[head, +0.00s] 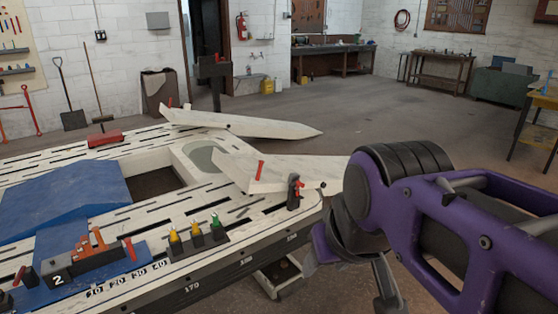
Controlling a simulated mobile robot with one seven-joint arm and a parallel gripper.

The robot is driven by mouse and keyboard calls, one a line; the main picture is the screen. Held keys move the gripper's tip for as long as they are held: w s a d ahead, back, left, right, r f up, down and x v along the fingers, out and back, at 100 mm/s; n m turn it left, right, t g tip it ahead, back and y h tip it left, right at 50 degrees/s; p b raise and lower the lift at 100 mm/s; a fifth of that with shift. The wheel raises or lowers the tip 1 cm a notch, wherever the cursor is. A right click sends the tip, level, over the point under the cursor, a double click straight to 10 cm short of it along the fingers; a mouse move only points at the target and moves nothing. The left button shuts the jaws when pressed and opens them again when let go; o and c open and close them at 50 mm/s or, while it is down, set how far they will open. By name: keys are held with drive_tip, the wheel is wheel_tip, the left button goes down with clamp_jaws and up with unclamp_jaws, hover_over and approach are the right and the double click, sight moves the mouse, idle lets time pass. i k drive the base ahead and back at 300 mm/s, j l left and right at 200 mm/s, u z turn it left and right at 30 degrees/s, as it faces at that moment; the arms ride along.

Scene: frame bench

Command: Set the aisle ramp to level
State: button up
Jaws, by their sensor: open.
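Two long off-white ramps extend from the right end of the bench. The far ramp (240,122) tapers to a point at right and has a small red piece at its left end. The near ramp (280,172) carries a red handle (260,170), and its right end is hidden behind my arm. I cannot tell which is the aisle ramp, or its exact tilt. A black post with a red lever (296,190) stands at the bench corner beside the near ramp. My gripper (352,262) is at lower centre, right of that post, open and partly hidden by my wrist.
The slotted bench (150,215) fills the left, with blue plates (70,195), a red block (105,138) and yellow and green pegs (196,233). A dark pillar (214,78) stands behind the far ramp. The floor (400,125) beyond is open. A table (540,105) stands at right.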

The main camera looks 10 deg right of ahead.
sight(253, 173)
drive_tip(key=z, duration=0.9)
drive_tip(key=i+u, duration=0.15)
drive_tip(key=u, duration=0.2)
drive_tip(key=i+u, duration=0.15)
drive_tip(key=u, duration=0.25)
drive_tip(key=i+l+u, duration=0.1)
drive_tip(key=u, duration=0.25)
drive_tip(key=i+l+u, duration=0.45)
drive_tip(key=i+l, duration=0.15)
drive_tip(key=l, duration=0.15)
drive_tip(key=i+l+u, duration=0.1)
drive_tip(key=i+l, duration=0.15)
drive_tip(key=l, duration=0.15)
drive_tip(key=i+l, duration=0.25)
drive_tip(key=l+u, duration=0.05)
drive_tip(key=l, duration=0.05)
